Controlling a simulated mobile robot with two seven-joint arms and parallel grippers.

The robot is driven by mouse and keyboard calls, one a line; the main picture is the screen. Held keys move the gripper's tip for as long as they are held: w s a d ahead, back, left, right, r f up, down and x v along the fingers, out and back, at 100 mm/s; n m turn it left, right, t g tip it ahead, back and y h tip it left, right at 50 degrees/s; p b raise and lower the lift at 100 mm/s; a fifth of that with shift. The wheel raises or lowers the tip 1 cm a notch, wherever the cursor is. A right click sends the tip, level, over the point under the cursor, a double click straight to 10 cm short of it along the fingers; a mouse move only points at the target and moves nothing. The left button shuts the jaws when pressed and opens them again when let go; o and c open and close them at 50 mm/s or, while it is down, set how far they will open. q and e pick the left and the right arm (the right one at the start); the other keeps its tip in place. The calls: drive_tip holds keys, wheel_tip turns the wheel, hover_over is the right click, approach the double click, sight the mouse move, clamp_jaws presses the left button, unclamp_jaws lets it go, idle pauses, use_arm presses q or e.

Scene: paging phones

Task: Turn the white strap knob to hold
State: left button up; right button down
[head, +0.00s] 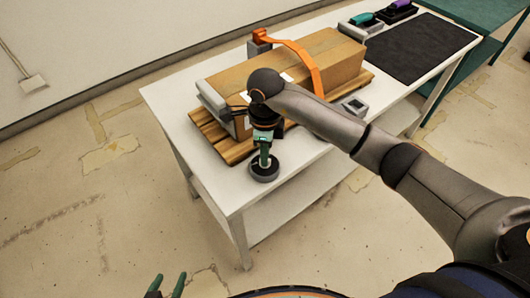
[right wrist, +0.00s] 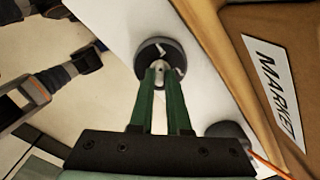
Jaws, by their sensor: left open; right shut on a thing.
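The white strap knob (right wrist: 157,70) is mostly hidden between the fingers in the right wrist view. It sits on a round dark base, which shows in the right wrist view (right wrist: 178,52) and on the near corner of the white table in the head view (head: 265,175). My right gripper (head: 264,162) reaches down to it with green fingers, shut on the knob; the fingers also show in the right wrist view (right wrist: 159,72). Which way the knob points, and any hold mark, I cannot tell. My left gripper (head: 167,285) is open and empty, low at the left, off the table.
Beside the knob, a cardboard box (head: 335,58) lies on a wooden pallet (head: 237,150), with an orange strap (head: 303,62) over it. A small grey device (head: 354,105) lies right of the pallet. A black mat (head: 420,48) covers the table's far end.

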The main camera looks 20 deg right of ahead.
drive_tip(key=shift+m, duration=0.3)
drive_tip(key=m, duration=0.8)
drive_tip(key=shift+m, duration=0.4)
drive_tip(key=m, duration=0.4)
drive_tip(key=shift+m, duration=0.3)
drive_tip(key=shift+m+p, duration=0.4)
drive_tip(key=shift+m, duration=1.5)
drive_tip(key=c, duration=0.9)
unclamp_jaws()
wheel_tip(320, 180, up, 13)
drive_tip(key=shift+f+b, duration=0.2)
drive_tip(key=shift+b, duration=0.2)
